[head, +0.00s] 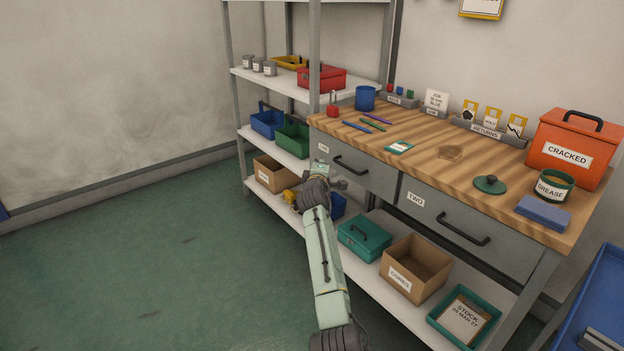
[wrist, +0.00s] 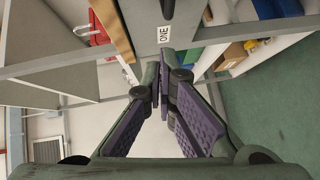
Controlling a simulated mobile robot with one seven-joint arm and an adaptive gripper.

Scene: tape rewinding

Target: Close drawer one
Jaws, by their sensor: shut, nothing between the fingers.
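Drawer one (head: 376,178) is the left grey drawer under the wooden worktop. It has a dark bar handle (head: 350,167) and a white label reading ONE (head: 323,149). In the head view its front looks about level with the bench front; I cannot tell whether a small gap remains. In the wrist view the ONE label (wrist: 163,34) and part of the grey front (wrist: 143,12) show just beyond the fingertips. My gripper (head: 338,184) is at the lower left of drawer one's front, partly hidden by my wrist. Its fingers (wrist: 164,96) are together and empty; contact with the drawer is unclear.
Drawer two (head: 440,222) is at the right and looks shut. A lower shelf (head: 385,255) holds boxes and bins. Metal shelving (head: 244,155) stands at the left. The green floor (head: 150,250) is clear.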

